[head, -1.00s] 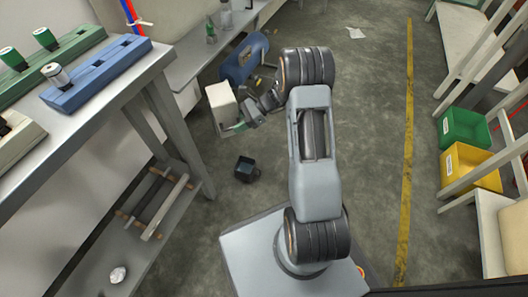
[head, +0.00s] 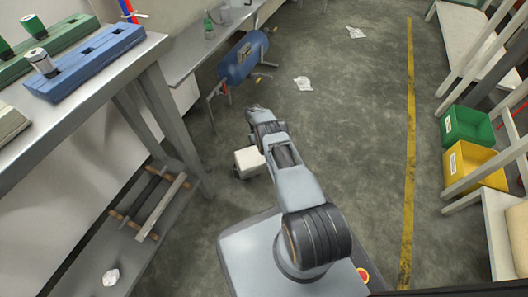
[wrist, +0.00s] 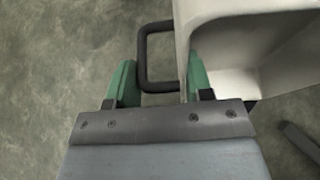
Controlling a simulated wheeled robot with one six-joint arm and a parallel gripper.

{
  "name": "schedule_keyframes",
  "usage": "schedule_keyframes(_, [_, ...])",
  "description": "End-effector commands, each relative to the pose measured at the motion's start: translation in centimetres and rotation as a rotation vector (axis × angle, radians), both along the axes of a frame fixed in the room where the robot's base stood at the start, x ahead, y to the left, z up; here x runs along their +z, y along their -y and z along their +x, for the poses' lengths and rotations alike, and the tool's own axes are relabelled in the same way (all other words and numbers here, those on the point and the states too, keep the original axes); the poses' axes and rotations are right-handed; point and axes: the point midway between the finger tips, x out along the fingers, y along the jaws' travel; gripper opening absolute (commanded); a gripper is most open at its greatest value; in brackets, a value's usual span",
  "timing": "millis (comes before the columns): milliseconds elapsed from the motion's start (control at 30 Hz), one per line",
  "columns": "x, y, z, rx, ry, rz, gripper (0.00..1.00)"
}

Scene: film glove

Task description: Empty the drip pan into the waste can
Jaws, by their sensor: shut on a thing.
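The drip pan (head: 249,161) is a white, box-like vessel, seen small beside my arm in the head view. In the wrist view the pan (wrist: 225,15) fills the upper right, and the part of its inside that shows looks plain and pale. A dark loop handle (wrist: 142,55) stands out from its side. My gripper (wrist: 160,75) has its green fingers shut on the pan at this handle; the exact contact is partly hidden. In the head view my gripper is hidden by the arm and pan. The dark waste can (head: 240,175) is mostly covered by the pan; only a little shows beneath it.
A workbench (head: 160,45) with blue (head: 85,60) and green racks stands at left, with a low shelf under it. A blue tank (head: 243,58) stands on the floor ahead. Paper scraps (head: 303,83) lie on the floor. Green (head: 468,128) and yellow bins sit at right. The middle floor is clear.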

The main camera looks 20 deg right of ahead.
Motion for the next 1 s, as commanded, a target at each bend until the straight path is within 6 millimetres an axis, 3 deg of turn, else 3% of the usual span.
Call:
schedule_keyframes(267, [0.5, 0.0, -0.7, 0.004, 0.092, -0.003, 0.09])
schedule_keyframes(633, [1.7, -0.1, -2.6, 0.001, 0.349, -0.015, 0.09])
schedule_keyframes(1000, [1.3, -0.1, -3.5, 0.001, 0.548, -0.023, 0.09])
